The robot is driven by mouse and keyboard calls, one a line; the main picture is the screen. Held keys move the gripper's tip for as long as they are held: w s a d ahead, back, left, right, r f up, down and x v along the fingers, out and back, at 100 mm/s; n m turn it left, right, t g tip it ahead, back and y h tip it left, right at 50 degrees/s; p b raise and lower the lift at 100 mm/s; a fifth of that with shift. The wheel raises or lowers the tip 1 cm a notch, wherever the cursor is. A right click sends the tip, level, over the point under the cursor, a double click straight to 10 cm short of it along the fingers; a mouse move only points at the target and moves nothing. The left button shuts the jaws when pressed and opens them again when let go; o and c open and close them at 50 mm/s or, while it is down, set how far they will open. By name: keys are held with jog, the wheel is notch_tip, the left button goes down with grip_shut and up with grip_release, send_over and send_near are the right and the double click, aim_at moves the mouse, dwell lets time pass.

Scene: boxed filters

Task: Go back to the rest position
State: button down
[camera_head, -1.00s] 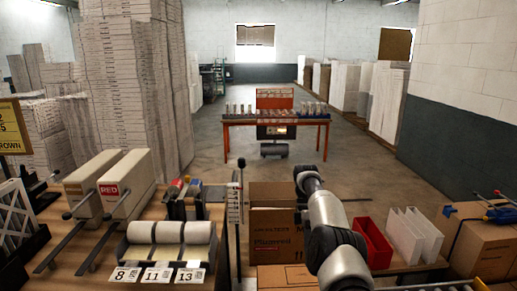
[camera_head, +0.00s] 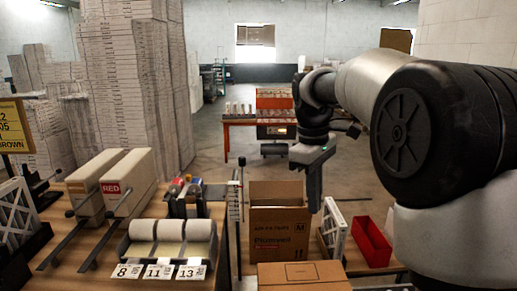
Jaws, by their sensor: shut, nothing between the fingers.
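My gripper (camera_head: 314,190) is at the middle right, at the end of my raised arm, pointing down. It is shut, with nothing between the fingers. It hangs over the right edge of an open cardboard box (camera_head: 278,222), in front of it in the picture; I cannot tell the exact height above it. A white pleated filter (camera_head: 334,228) stands tilted just right of the box, below the gripper. My arm's large dark joint and pale links fill the right side and hide much of what lies there.
A red bin (camera_head: 371,243) stands right of the filter. A closed carton (camera_head: 303,275) is at the bottom. Label rolls (camera_head: 170,231) and a beige machine marked RED (camera_head: 128,183) stand on the left bench. An orange table (camera_head: 240,122) is farther back, across open floor.

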jog(key=s+r+m+t, duration=0.3)
jog(key=s+m, duration=0.2)
jog(key=s, duration=0.9)
jog(key=s+f+m+t, duration=0.1)
jog(key=s+f+m, duration=0.1)
jog(key=s, duration=0.3)
jog(key=s+d+f+m+t+y, duration=0.1)
jog(key=s+f+m, duration=0.2)
jog(key=s, duration=0.2)
jog(key=shift+f+t, duration=0.3)
jog(key=shift+t, duration=0.1)
